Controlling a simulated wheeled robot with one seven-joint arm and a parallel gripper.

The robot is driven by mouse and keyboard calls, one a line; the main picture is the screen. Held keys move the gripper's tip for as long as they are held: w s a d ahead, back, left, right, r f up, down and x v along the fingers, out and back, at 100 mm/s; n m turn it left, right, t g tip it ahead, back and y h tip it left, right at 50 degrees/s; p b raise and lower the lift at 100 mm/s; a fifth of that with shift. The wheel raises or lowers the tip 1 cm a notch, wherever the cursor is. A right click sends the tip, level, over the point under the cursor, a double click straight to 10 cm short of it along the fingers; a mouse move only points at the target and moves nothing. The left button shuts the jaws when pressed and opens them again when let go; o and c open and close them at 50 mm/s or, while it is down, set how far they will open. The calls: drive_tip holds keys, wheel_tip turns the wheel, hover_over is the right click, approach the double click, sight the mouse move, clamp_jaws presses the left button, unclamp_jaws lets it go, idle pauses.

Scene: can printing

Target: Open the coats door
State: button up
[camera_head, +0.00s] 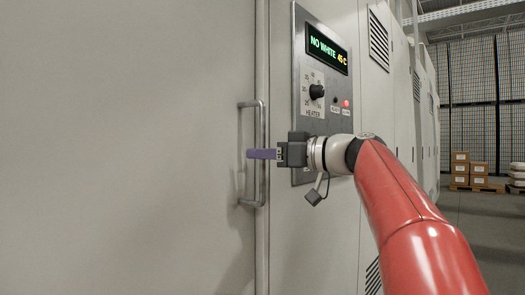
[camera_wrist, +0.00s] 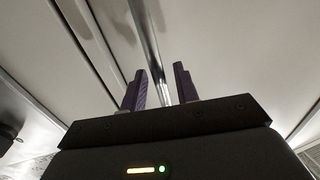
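The coats door appears to be the large plain off-white panel (camera_head: 120,140) filling the left of the head view, and it looks shut. Its vertical metal handle (camera_head: 262,115) stands near the panel's right edge. My gripper (camera_head: 252,154), with purple fingers, is level with the middle of the handle and reaches across it from the right. In the wrist view, the two fingers of my gripper (camera_wrist: 162,75) are apart, with the handle bar (camera_wrist: 150,45) running between them. A gap shows beside the bar, and I cannot tell if either finger touches it.
A control panel (camera_head: 312,125) reading "NO WHITE 45 C", with a heater knob (camera_head: 316,92), is just right of the handle, behind my wrist. More cabinets line the right. Boxes on a pallet (camera_head: 470,170) stand far back on open floor.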

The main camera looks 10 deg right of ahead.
drive_tip(key=shift+w+a, duration=0.2)
clamp_jaws()
idle(0.3)
